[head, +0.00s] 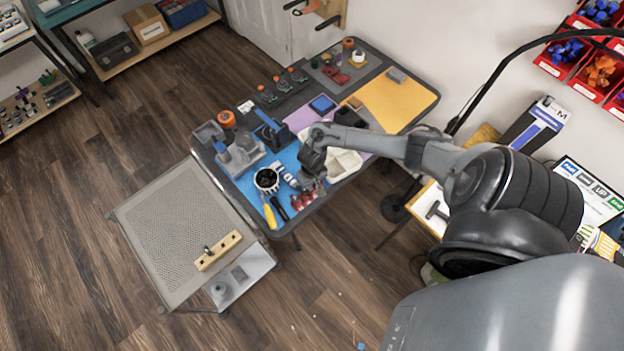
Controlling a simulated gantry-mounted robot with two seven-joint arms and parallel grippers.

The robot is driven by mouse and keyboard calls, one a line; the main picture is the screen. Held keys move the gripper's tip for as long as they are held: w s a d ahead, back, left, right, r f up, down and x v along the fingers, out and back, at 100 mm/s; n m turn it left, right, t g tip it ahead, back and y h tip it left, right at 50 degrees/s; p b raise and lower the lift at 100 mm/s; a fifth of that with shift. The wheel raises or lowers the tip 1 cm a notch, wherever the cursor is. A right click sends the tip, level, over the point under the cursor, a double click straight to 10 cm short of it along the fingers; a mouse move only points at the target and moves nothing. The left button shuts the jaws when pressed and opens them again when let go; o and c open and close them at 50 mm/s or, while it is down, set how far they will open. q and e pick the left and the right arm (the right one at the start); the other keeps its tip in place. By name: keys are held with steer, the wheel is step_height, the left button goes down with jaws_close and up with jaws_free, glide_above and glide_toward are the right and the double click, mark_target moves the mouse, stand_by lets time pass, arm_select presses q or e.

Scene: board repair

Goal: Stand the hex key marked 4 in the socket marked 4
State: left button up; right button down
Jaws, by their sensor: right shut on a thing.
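My right gripper (314,184) reaches in from the right, low over the front edge of the blue mat on the workbench. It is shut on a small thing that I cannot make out. Several small red pieces (305,201) show right below and beside its fingers. A light wooden block (218,250) lies on the perforated cart, with a small dark piece standing near its left end; it may be the socket block. I cannot read any number, so neither the hex key marked 4 nor the socket marked 4 can be told apart. My left gripper is out of view.
The perforated cart top (180,225) is mostly clear.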

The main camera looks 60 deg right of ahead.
steer(key=c, duration=0.8)
jaws_free()
steer(key=shift+r, duration=0.15)
steer(key=shift+r+p, duration=1.7)
steer(key=shift+p, duration=0.6)
steer(key=shift+r+p, duration=1.65)
steer(key=shift+p, duration=0.55)
